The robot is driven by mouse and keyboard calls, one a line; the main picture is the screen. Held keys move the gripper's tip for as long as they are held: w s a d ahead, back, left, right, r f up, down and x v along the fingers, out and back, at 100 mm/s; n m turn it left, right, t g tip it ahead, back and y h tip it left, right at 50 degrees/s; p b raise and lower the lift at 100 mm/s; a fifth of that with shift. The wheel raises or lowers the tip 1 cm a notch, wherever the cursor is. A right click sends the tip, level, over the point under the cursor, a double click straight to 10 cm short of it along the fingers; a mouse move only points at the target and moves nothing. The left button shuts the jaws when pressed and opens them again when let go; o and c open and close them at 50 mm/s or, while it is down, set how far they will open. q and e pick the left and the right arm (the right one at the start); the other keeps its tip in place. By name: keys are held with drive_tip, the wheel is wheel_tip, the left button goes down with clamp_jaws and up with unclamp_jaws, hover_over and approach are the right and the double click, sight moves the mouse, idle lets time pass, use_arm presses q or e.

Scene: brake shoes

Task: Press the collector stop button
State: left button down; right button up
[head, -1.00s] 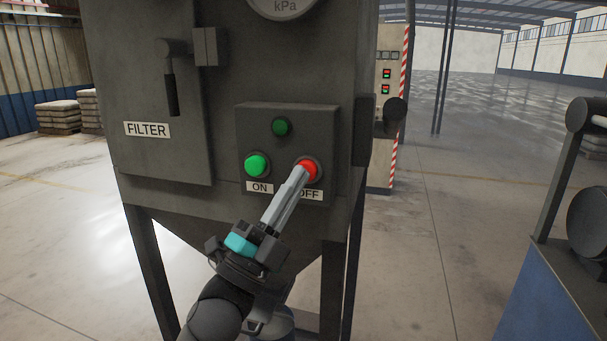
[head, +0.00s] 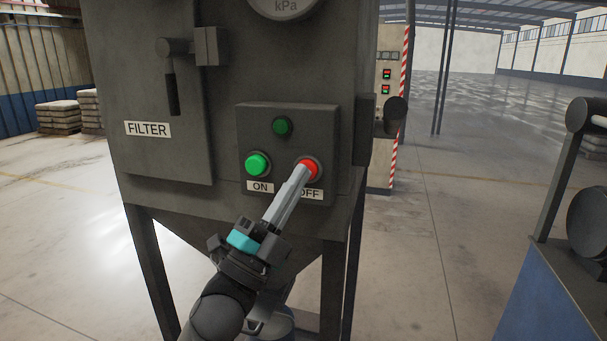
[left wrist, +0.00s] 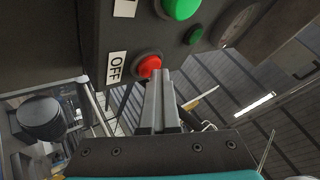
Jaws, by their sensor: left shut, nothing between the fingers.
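The red OFF button (head: 309,169) sits at the lower right of the control box (head: 330,135) on the grey collector. In the left wrist view the red button (left wrist: 148,64) is just beyond my fingertips. My left gripper (head: 299,172) is shut and empty, its tips at the lower left edge of the red button. The tips overlap the button in the head view; I cannot tell whether they touch it. The green ON button (head: 257,164) is to the left, and a small dark green lamp (head: 282,126) is above. My right gripper is not in view.
The filter door with its handle (head: 172,92) is left of the box. A dark round knob (head: 396,110) sticks out at the collector's right. A blue and grey machine (head: 550,285) stands at the right. Open floor (head: 420,270) lies between them.

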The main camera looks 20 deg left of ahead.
use_arm(q)
drive_tip(key=shift+f, duration=0.1)
idle(0.7)
drive_tip(key=s+p, duration=0.1)
drive_tip(key=s, duration=0.5)
drive_tip(key=shift+a, duration=0.15)
idle(0.5)
